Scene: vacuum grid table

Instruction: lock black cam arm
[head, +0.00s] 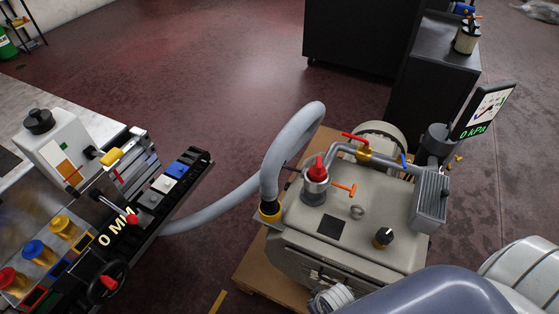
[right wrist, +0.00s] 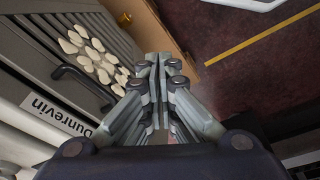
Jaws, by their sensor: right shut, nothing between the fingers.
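A grey pump (head: 350,235) stands in the lower middle of the head view. On its top is a round metal fitting (head: 314,192) with a red cap. An orange arm (head: 345,188) sticks out from its right side. A thin dark arm (head: 288,168) shows on its left side, partly behind the hose; it looks like the black cam arm, but is too small to be sure. My right gripper (right wrist: 158,62) is shut and empty in the right wrist view, beside a grey casing labelled Dunrevin (right wrist: 50,112). My left gripper is out of view.
A thick grey hose (head: 290,135) arches up beside the fitting. A pipe with a red-handled valve (head: 356,138) runs behind it. A gauge screen (head: 487,108) reads 0 kPa. A bench with levers and coloured knobs (head: 62,224) stands left. A black handle (right wrist: 85,82) is near my right gripper.

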